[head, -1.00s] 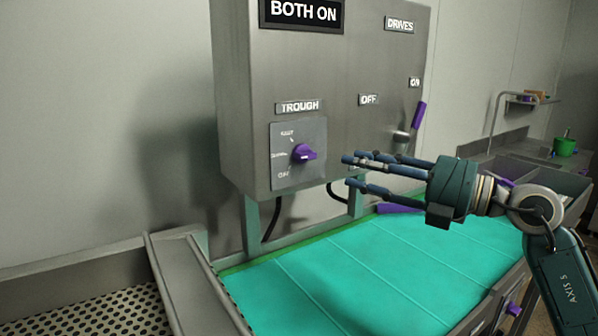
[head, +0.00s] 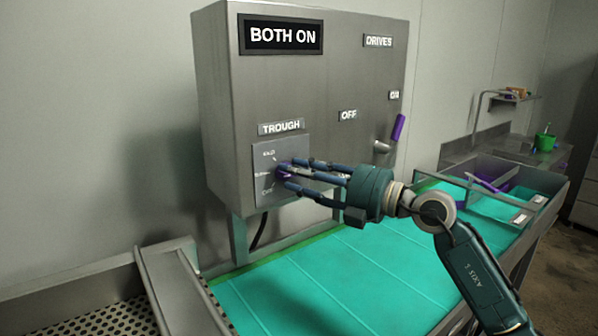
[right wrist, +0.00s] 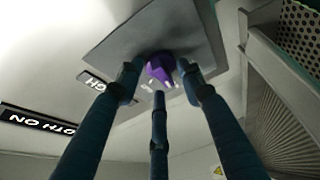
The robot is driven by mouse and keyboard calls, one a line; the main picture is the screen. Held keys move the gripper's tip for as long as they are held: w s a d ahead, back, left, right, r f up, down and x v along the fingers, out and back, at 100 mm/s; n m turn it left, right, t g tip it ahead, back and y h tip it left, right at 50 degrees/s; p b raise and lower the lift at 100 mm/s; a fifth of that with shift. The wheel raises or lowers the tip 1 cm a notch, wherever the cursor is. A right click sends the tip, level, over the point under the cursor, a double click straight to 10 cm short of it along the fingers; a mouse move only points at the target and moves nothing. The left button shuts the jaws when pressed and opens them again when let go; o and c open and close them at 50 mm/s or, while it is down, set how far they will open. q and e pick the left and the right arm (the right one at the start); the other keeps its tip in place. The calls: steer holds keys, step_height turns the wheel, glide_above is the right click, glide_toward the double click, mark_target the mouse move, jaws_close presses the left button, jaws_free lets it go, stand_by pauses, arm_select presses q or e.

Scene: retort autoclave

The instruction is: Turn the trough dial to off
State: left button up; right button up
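The trough dial is a purple knob (head: 284,171) on a square grey plate (head: 266,194) under the TROUGH label (head: 281,127). Small position marks run down the plate's left side, the lowest reading OFF. My right gripper (head: 285,173) reaches the dial from the right, its three fingers spread around the knob and partly hiding it. In the right wrist view, the purple knob (right wrist: 160,67) sits between the fingertips (right wrist: 159,78), with small gaps at its sides. Which mark the knob points to is hard to tell. My left gripper is not in view.
The grey control box (head: 330,75) carries a BOTH ON display (head: 281,35) and a DRIVES lever with a purple handle (head: 399,127) at right. A green trough bed (head: 330,270) lies below. A perforated metal tray (head: 105,318) is at lower left.

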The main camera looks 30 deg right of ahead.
steer(key=c, duration=0.9)
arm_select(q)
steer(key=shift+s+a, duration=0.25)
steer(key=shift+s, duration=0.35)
arm_select(e)
jaws_close()
